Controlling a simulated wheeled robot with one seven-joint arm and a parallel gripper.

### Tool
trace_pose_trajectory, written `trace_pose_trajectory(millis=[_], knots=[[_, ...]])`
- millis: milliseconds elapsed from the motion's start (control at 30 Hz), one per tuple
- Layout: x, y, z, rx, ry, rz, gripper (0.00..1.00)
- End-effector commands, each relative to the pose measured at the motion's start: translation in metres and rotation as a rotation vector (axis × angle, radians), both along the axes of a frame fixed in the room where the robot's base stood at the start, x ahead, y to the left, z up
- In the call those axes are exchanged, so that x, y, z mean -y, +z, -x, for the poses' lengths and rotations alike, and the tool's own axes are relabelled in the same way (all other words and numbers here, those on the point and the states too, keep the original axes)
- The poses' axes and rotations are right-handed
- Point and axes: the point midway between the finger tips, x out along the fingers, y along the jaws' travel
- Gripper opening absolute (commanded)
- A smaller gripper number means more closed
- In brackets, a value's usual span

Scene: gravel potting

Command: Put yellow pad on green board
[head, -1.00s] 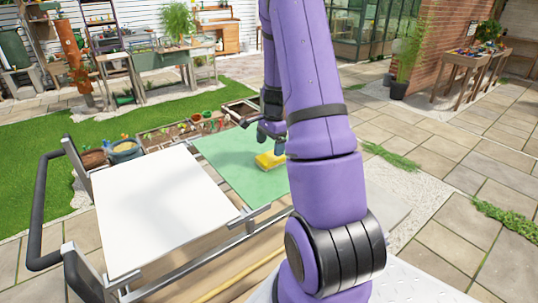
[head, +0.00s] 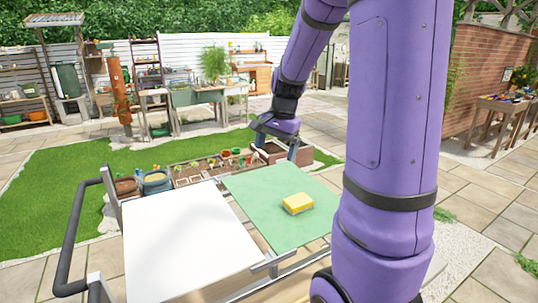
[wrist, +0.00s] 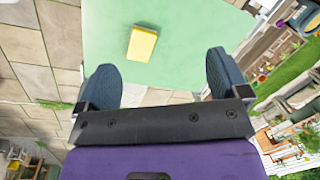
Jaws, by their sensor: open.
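The yellow pad (head: 298,203) lies flat on the green board (head: 262,188), toward its right side. It is a small block with a yellow top and a paler side. The wrist view shows the yellow pad (wrist: 142,44) on the green board (wrist: 185,60), apart from my fingers. My gripper (wrist: 160,75) is open, with its two dark fingers spread and nothing between them. In the head view my gripper (head: 282,138) is raised above and beyond the far edge of the green board; its fingertips are partly hard to make out.
A white board (head: 188,240) lies beside the green board on the left, on a frame with a black handle (head: 70,235). Planter boxes (head: 212,168) and a blue pot (head: 155,181) stand behind. My arm hides the area to the right.

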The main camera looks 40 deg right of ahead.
Motion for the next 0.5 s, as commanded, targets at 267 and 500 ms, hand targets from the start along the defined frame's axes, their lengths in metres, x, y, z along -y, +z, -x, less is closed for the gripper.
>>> trace_pose_trajectory(millis=[267,500], knots=[[-0.086,0.060,0.041,0.121,0.396,0.104,0.93],[-0.144,0.090,0.092,0.212,0.725,0.221,0.93]])
